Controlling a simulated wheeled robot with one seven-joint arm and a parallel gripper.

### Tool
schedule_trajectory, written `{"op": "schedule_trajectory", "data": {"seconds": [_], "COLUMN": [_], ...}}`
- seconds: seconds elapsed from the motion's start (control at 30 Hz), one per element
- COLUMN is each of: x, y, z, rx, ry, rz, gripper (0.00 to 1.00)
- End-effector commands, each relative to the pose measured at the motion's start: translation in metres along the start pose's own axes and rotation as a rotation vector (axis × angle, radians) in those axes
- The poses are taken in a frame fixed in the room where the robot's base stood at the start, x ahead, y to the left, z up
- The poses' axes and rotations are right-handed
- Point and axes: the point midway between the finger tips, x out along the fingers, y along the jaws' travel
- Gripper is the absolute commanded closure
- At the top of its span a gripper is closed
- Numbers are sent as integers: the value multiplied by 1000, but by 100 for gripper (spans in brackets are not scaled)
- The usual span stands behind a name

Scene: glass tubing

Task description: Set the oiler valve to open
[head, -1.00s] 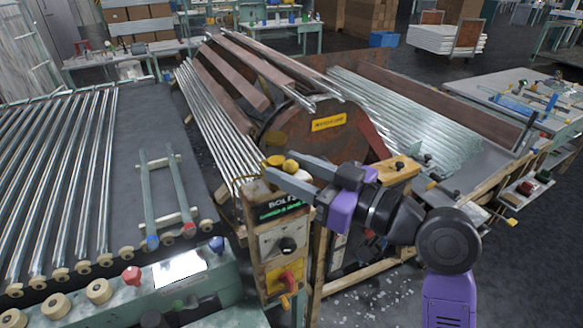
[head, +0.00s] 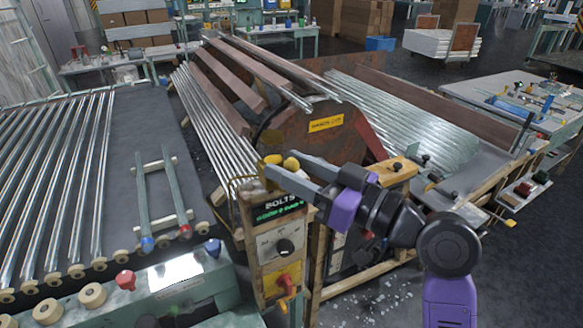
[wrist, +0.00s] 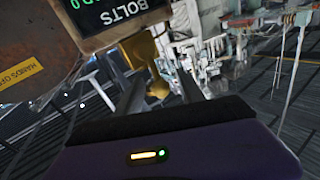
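A yellow fitting shows at the top of the control post, with one rounded yellow part (head: 291,163) and another beside it (head: 272,160). It looks like the oiler valve, but its setting cannot be read. My gripper (head: 284,168) is at this fitting, its two grey fingers apart. In the wrist view the yellow fitting (wrist: 155,68) shows between and beyond the open fingers (wrist: 160,92). Contact cannot be told. Lower on the post, a yellow plate (head: 278,285) carries a red and yellow handle.
The post has a lit BOLTS display (head: 279,212) and a black dial (head: 285,246). Behind it stands a large rusty drum (head: 330,145) with a yellow label. A roller table of glass tubes (head: 75,190) lies left. My arm passes over the wooden frame at right.

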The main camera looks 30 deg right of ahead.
Motion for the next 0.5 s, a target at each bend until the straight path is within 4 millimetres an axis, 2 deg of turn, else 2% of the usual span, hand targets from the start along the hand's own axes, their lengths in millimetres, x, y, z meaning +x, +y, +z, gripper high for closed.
{"op": "schedule_trajectory", "data": {"seconds": [0.3,0.5], "x": [-2,-26], "y": [0,1], "z": [0,2], "rx": [-1,-2], "ry": [0,2], "rz": [1,3], "gripper": [55,55]}}
